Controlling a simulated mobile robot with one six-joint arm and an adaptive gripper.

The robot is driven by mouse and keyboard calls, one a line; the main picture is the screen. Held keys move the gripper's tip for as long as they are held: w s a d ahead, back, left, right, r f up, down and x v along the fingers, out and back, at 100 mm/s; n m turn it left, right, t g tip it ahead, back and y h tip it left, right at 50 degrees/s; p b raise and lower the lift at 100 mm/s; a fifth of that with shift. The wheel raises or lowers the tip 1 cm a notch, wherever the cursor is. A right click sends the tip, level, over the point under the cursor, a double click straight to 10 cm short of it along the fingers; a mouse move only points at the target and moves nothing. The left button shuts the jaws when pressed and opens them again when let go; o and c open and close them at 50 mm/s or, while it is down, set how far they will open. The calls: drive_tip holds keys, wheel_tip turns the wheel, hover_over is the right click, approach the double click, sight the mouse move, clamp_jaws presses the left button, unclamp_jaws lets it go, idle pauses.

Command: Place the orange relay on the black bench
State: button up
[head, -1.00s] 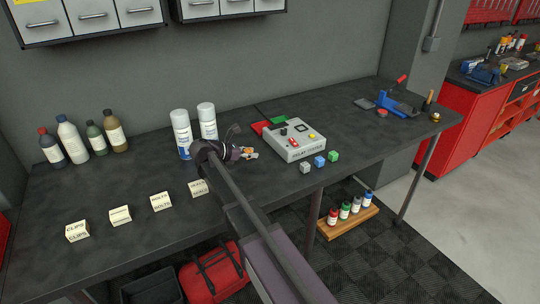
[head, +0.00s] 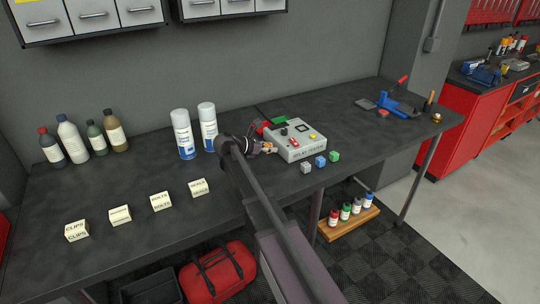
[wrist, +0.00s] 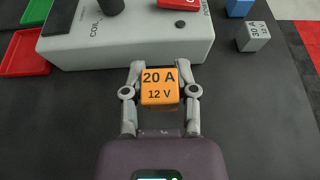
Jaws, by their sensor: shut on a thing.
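The orange relay (wrist: 160,87), marked 20 A 12 V, is between the two fingers of my gripper (wrist: 160,92) in the wrist view. My gripper is shut on it, just in front of the relay tester. In the head view a small orange patch of the relay (head: 268,149) shows at my gripper's end, mostly hidden by my arm. The black bench (head: 100,185) runs along the wall under it. Whether the relay touches the bench top cannot be told.
The relay tester (head: 294,139) stands just beyond my gripper, with a red tray (wrist: 25,52) and green tray (wrist: 37,12) beside it. Grey (head: 306,167), blue (head: 320,161) and green (head: 334,156) relays lie in front. Two spray cans (head: 183,134) and several labelled boxes (head: 160,201) stand left.

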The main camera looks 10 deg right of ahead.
sight(280, 154)
drive_tip(key=shift+w+d+f, duration=0.1)
drive_tip(key=shift+w+d, duration=0.1)
drive_tip(key=shift+d, duration=0.25)
wheel_tip(280, 154, down, 4)
drive_tip(key=b, duration=0.3)
drive_tip(key=shift+r+b, duration=0.25)
drive_tip(key=shift+b, duration=0.05)
drive_tip(key=shift+f, duration=0.15)
drive_tip(key=o, duration=1)
drive_tip(key=shift+r, duration=0.2)
drive_tip(key=shift+a+r, duration=0.1)
drive_tip(key=shift+a, duration=0.05)
drive_tip(key=shift+s+a+r+p, duration=0.15)
drive_tip(key=shift+a+p, duration=0.15)
drive_tip(key=shift+p, duration=0.05)
drive_tip(key=p+v, duration=0.4)
drive_tip(key=v, duration=0.7)
